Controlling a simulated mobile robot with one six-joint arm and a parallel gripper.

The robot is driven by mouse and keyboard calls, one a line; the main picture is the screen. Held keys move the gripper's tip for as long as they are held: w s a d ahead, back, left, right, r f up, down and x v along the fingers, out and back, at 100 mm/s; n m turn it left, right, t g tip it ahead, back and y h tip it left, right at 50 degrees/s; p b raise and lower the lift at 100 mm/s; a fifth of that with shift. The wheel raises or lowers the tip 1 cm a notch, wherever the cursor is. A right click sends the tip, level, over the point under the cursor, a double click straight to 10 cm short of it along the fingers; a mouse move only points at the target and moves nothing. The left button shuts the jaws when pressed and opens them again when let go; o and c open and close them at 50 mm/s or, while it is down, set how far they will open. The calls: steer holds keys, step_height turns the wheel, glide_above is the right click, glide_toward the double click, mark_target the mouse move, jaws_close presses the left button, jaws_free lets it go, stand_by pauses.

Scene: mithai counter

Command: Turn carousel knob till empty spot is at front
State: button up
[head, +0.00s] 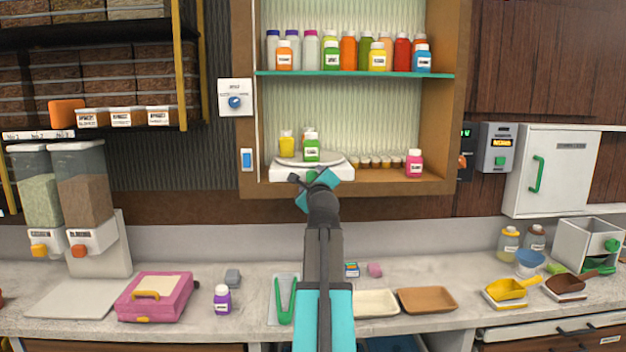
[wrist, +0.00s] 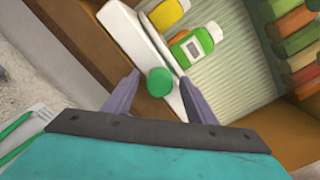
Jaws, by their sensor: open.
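The carousel is a white round plate on a white base (head: 340,172) on the lower shelf of the wall cabinet. A yellow container (head: 287,145) stands at its left and a green bottle (head: 312,150) with a white cap at its front, with another bottle partly hidden behind. In the wrist view, the green round knob (wrist: 160,81) sits on the front of the base. My gripper (wrist: 159,88) is open, one finger on each side of the knob with gaps showing. I cannot tell whether the tips reach past it. In the head view my gripper (head: 317,181) covers the base's front.
A pink bottle (head: 414,163) and a row of small jars stand right of the carousel. Several coloured bottles fill the teal shelf (head: 360,73) above. The wooden cabinet edge (head: 400,189) runs close below my gripper. Trays and scoops lie on the counter (head: 250,330).

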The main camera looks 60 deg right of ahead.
steer(key=shift+c, duration=0.4)
steer(key=c, duration=1)
steer(key=shift+o, duration=0.2)
steer(key=shift+n, duration=0.4)
steer(key=shift+f+n+g+b, duration=0.1)
steer(key=shift+n+g+b, duration=0.3)
steer(key=shift+n+b, duration=5.35)
steer(key=n+p, duration=0.5)
